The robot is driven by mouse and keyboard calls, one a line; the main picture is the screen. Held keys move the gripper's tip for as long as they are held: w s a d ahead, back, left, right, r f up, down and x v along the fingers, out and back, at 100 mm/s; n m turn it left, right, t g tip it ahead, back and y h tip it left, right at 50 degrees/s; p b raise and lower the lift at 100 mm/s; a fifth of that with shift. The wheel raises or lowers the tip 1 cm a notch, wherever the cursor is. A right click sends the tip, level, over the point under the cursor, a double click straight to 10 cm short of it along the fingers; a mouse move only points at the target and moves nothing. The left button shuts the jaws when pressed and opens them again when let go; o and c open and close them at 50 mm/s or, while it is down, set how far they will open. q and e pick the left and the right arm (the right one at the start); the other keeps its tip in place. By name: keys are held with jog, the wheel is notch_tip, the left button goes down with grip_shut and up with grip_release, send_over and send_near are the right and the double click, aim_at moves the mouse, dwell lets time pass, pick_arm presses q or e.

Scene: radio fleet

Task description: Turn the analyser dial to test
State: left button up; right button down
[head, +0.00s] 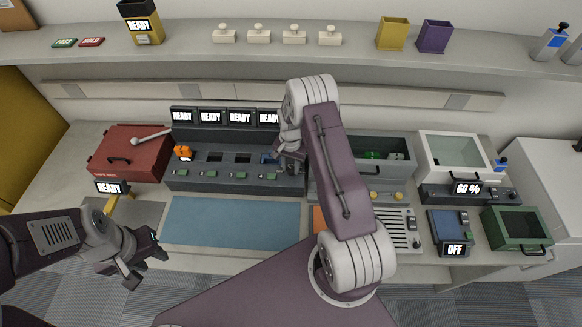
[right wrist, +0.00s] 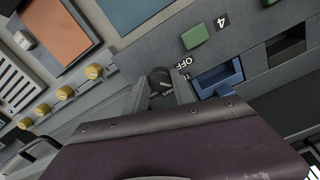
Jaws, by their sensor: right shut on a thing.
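In the right wrist view, a round dark dial (right wrist: 160,78) sits on the grey panel beside a printed OFF label and a blue slot. The fingers of my right gripper (right wrist: 158,92) are on either side of it, shut on it. Its other labels are too small or covered to read. In the head view, my right gripper (head: 290,163) is at the right end of the grey multi-slot unit (head: 235,185), and the arm hides the dial. My left gripper (head: 146,270) is open and empty, left of the blue mat, in front of the bench.
A blue mat (head: 230,222) lies clear in front of the unit. A red case (head: 125,152) is on the left. A grey bin (head: 385,148), a box with a 60% display (head: 467,188) and a green box (head: 515,230) are on the right. A shelf (head: 180,50) runs behind.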

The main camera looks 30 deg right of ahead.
aim_at(290, 169)
jog(key=c, duration=1.1)
grip_release()
jog(key=shift+o, duration=0.2)
jog(key=shift+w+r, duration=0.1)
jog(key=shift+r, duration=0.2)
notch_tip(290, 169, up, 9)
jog(key=b, duration=0.2)
jog(key=shift+f, duration=0.2)
jog(key=shift+a+f, duration=0.1)
jog(key=shift+a, duration=0.05)
